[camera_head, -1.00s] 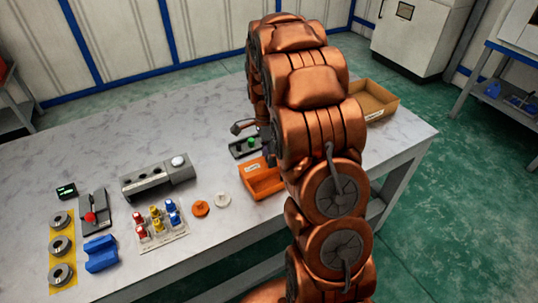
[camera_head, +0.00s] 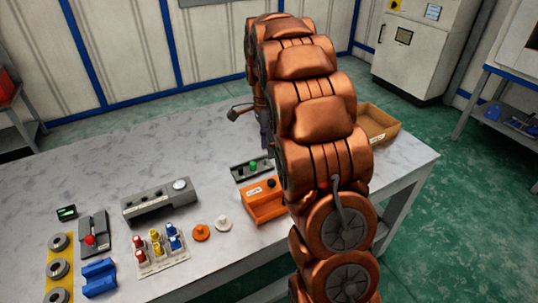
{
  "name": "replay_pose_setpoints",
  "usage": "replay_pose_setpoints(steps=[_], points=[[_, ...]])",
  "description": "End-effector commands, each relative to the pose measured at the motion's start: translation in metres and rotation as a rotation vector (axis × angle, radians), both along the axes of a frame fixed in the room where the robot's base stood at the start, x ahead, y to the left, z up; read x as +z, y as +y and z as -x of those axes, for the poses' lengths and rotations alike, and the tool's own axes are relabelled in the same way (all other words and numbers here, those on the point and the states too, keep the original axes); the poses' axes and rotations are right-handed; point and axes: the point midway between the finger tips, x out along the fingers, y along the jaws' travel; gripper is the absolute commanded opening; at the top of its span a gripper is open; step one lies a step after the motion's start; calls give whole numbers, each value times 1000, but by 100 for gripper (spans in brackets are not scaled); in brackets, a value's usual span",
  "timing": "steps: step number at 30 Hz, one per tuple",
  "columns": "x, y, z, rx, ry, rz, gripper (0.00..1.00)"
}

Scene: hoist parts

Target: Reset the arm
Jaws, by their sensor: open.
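My copper-coloured arm stands over the right part of the table. Its end bends down behind it, so my gripper (camera_head: 238,112) shows only in part, as a small dark finger at the arm's left side. It is open, raised above the table, and apart from the parts below. Below it are a dark block with a green knob (camera_head: 253,163) and an orange bin (camera_head: 265,207) with a black knob (camera_head: 271,183) at its back. I see nothing held, though much of the gripper is hidden.
The grey table (camera_head: 100,155) carries a grey block with a round button (camera_head: 160,200), a rack of coloured pieces (camera_head: 162,250), orange (camera_head: 201,232) and white (camera_head: 223,223) discs, blue (camera_head: 99,278) and red-knobbed (camera_head: 93,236) parts, and rings on yellow (camera_head: 59,269). A cardboard box (camera_head: 377,124) sits behind my arm.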

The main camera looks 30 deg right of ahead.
Motion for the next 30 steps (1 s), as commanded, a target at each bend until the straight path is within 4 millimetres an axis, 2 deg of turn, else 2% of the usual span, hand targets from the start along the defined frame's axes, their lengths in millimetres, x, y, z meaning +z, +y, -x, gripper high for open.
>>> replay_pose_setpoints(steps=[20,26,30], points=[[4,1,0,5,1,-1,55],[15,20,17,119,-9,-15,55],[27,45,41,281,-15,-39,55]])
